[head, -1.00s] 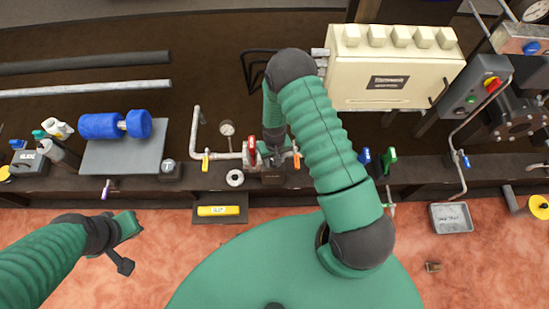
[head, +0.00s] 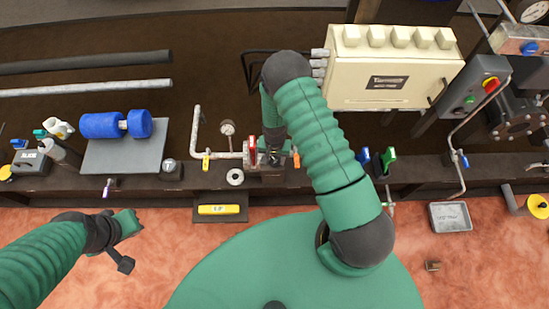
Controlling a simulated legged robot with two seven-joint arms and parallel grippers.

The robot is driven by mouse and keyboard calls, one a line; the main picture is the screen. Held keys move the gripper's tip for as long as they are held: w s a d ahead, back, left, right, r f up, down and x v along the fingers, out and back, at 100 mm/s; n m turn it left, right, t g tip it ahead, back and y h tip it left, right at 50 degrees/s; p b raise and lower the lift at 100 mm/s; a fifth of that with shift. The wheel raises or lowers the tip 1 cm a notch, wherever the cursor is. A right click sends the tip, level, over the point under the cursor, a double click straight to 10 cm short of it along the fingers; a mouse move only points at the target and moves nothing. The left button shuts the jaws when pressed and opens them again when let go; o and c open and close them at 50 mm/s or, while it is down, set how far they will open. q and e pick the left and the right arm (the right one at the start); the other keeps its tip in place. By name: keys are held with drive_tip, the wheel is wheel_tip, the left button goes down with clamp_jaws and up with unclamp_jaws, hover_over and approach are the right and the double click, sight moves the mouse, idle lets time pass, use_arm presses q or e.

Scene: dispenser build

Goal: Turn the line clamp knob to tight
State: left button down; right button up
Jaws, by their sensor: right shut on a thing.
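My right arm reaches down to a pipe fitting beside a red-handled valve (head: 252,150). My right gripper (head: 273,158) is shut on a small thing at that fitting. The thing sits where the line clamp knob seems to be, but the fingers and wrist hide it, so its turn position cannot be read. A dark block (head: 265,171) lies under the fingertips. My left gripper (head: 125,243) hangs at the lower left over the reddish floor, away from the bench.
A pressure gauge (head: 228,128) and a yellow-handled valve (head: 207,160) stand left of the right gripper. A grey ring (head: 235,177) and a yellow level (head: 219,209) lie nearby. Blue and green handles (head: 389,159) stand to the right. A cream cabinet (head: 390,75) is behind.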

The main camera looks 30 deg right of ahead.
drive_tip(key=shift+w+d+r, duration=0.1)
drive_tip(key=shift+w, duration=0.1)
drive_tip(key=o, duration=1.1)
drive_tip(key=shift+o, duration=1.4)
drive_tip(key=shift+s, duration=0.1)
wheel_tip(320, 180, up, 17)
drive_tip(key=p, duration=0.3)
drive_tip(key=shift+f, duration=0.2)
wheel_tip(320, 180, up, 12)
drive_tip(key=f+n+t+p, duration=0.1)
drive_tip(key=n+p, duration=0.2)
hover_over(274, 159)
drive_tip(key=s+a, duration=0.2)
drive_tip(key=a, duration=0.1)
drive_tip(key=s+a+r+n+p, duration=0.1)
drive_tip(key=s+a+r+n, duration=0.1)
drive_tip(key=r, duration=0.3)
drive_tip(key=s+a+r+n+t+p, duration=0.1)
drive_tip(key=s+r+n, duration=0.2)
drive_tip(key=s+r, duration=0.2)
drive_tip(key=shift+a+r+t, duration=0.3)
drive_tip(key=shift+a, duration=0.05)
